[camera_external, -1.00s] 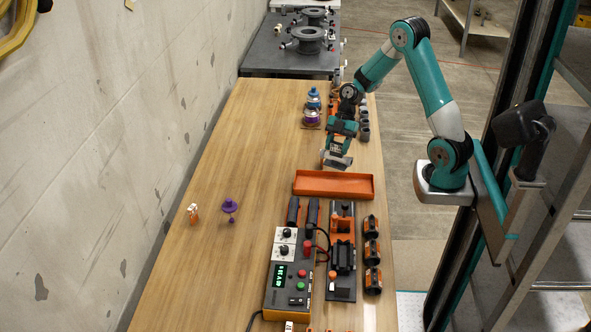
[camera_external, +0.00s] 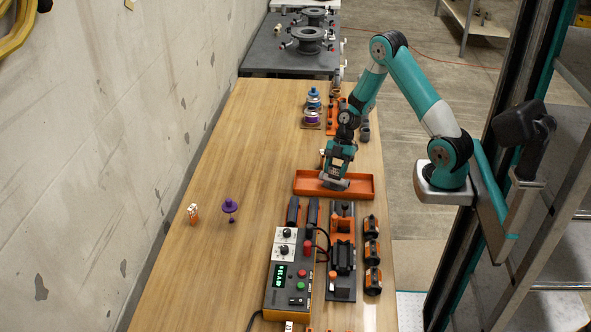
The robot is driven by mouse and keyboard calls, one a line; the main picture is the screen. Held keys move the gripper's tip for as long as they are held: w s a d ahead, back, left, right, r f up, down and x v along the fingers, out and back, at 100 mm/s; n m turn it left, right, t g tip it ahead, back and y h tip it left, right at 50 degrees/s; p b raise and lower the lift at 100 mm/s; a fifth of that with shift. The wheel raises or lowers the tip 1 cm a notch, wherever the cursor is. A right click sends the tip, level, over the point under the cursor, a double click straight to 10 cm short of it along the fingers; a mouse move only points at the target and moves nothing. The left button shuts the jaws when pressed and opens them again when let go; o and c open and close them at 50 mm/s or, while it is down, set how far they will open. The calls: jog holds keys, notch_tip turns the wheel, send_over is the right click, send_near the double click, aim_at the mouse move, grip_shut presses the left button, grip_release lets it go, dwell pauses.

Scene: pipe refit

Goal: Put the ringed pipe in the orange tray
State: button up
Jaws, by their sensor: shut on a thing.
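The orange tray (camera_external: 361,187) is a shallow rectangular tray lying across the table. My gripper (camera_external: 334,184) points down over the left-middle part of the tray, with its jaws at about rim height. It is shut on a small piece, taken to be the ringed pipe, which the jaws mostly hide. Its rings cannot be made out at this size. Whether the piece touches the tray floor cannot be told.
A control box (camera_external: 290,275) with a green display stands in front of the tray. Beside it are a black and orange fixture (camera_external: 341,255) and several dark cylinders (camera_external: 371,252). A purple part (camera_external: 229,205) lies left. Blue and purple fittings (camera_external: 313,105) stand behind. The table's left side is mostly clear.

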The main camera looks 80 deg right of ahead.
jog(key=o, duration=1)
jog(key=shift+c, duration=0.2)
jog(key=v, duration=1.2)
jog(key=w+a+r+m+g, duration=0.1)
jog(key=a+r, duration=0.3)
jog(key=a, duration=0.5)
jog(key=a+r+m+g, duration=0.1)
jog(key=a+r, duration=0.2)
jog(key=a, duration=0.6)
jog(key=s+a+r+m+h, duration=0.1)
jog(key=s+a+r+m, duration=0.1)
jog(key=s+a, duration=0.5)
jog(key=s+a+r+m, duration=0.2)
jog(key=s+a+r, duration=0.2)
jog(key=s+a, duration=0.3)
jog(key=shift+s+a+g+h+p, duration=0.2)
jog(key=shift+a+g+h+p, duration=0.15)
jog(key=shift+a, duration=1)
